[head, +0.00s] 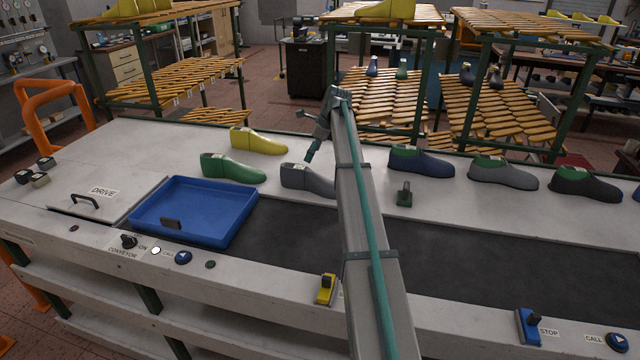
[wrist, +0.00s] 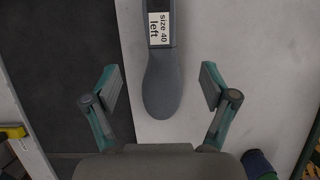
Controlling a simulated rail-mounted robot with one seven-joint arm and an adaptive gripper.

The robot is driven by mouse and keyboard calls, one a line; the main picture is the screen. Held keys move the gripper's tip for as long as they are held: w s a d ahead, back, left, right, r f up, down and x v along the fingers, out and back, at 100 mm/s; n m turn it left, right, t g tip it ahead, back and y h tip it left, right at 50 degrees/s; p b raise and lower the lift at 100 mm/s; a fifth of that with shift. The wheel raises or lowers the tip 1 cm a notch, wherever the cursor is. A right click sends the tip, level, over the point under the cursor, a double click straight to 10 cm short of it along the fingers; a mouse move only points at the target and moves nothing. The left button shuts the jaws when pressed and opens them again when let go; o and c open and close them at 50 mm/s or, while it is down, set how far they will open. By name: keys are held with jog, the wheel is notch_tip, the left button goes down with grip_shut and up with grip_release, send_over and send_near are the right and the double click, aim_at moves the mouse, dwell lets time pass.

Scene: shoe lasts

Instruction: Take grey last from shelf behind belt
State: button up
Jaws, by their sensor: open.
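The grey last (head: 308,180) lies on the white shelf (head: 330,150) behind the dark belt, right of the green last. It is partly hidden by my arm in the head view. In the wrist view the grey last (wrist: 163,85) carries a white label reading "size 40 left", and its rounded toe points toward my gripper. My gripper (wrist: 160,82) is open, with one finger on each side of the toe in the picture and visible gaps on both sides. In the head view my gripper (head: 314,138) is above and behind the last. Its height above the last is hard to tell.
A yellow last (head: 258,141) and a green last (head: 233,168) are to the left. A blue last (head: 421,161), a grey last with green top (head: 502,173) and a black one (head: 585,184) are to the right. A blue tray (head: 195,211) sits at the belt's left end.

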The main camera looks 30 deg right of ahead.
aim_at(306, 168)
jog(key=p+x, duration=0.1)
jog(key=x, duration=0.4)
jog(key=shift+w+a+f, duration=0.1)
jog(key=shift+f, duration=0.1)
jog(key=shift+p+x, duration=1.35)
jog(key=shift+x, duration=1.15)
grip_shut()
